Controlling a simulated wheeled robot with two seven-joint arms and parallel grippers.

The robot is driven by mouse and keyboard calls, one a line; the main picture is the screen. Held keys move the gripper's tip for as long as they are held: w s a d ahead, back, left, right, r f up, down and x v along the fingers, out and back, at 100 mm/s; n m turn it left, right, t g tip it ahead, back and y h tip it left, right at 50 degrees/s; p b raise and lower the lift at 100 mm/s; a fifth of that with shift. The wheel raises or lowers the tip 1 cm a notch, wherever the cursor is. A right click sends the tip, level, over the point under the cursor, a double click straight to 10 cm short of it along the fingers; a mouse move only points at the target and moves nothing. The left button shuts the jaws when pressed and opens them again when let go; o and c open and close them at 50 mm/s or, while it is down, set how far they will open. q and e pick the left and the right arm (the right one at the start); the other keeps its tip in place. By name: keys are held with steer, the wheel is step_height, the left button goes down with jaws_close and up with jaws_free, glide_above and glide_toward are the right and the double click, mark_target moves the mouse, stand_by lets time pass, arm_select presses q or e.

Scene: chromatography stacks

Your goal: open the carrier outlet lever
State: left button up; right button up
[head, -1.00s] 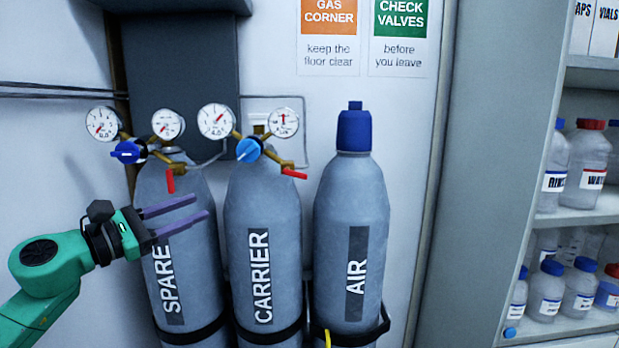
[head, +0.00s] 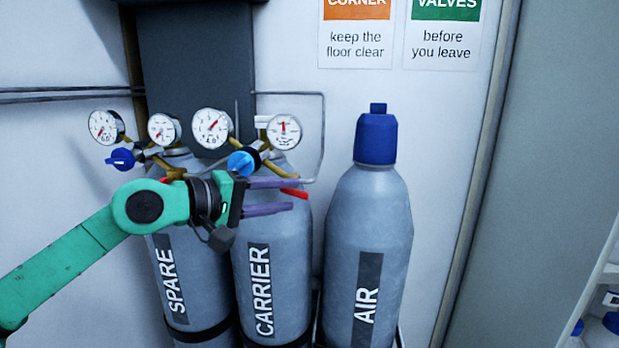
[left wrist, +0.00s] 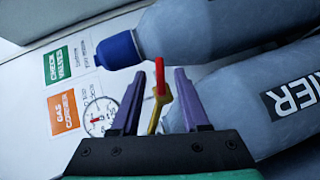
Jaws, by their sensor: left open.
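The carrier cylinder (head: 292,255) stands in the middle of three grey cylinders. Its red outlet lever (head: 295,193) points right and slightly down from the brass outlet below the gauges. My left gripper (head: 291,197) is open in front of the carrier's neck, one purple finger above the lever and one below in the picture. In the left wrist view, the red lever (left wrist: 159,76) and brass fitting (left wrist: 158,112) show between the two spread fingers (left wrist: 157,80), with gaps on both sides. My right gripper is not in view.
Gauges (head: 211,128) and a blue knob (head: 240,162) sit just above my gripper. A thin pipe (head: 322,140) runs nearby.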

mark_target(304, 192)
arm_select(q)
steer(key=p+x, duration=0.2)
steer(key=x, duration=0.5)
steer(key=shift+d, duration=0.1)
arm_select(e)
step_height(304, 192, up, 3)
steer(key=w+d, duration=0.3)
arm_select(q)
steer(key=shift+s+a+f, duration=0.1)
steer(key=shift+s+a, duration=0.05)
steer(key=shift+a, duration=0.1)
steer(key=shift+c, duration=0.6)
steer(key=shift+d, duration=0.15)
steer(key=c, duration=0.5)
jaws_close()
steer(key=n+b, duration=0.1)
steer(key=b, duration=0.3)
steer(key=n+t+h+b, duration=0.1)
steer(key=b, duration=0.2)
steer(key=shift+d+r+h+b, duration=0.1)
steer(key=shift+r+h+b, duration=0.2)
steer(key=shift+r+b, duration=0.1)
steer(key=shift+r, duration=0.25)
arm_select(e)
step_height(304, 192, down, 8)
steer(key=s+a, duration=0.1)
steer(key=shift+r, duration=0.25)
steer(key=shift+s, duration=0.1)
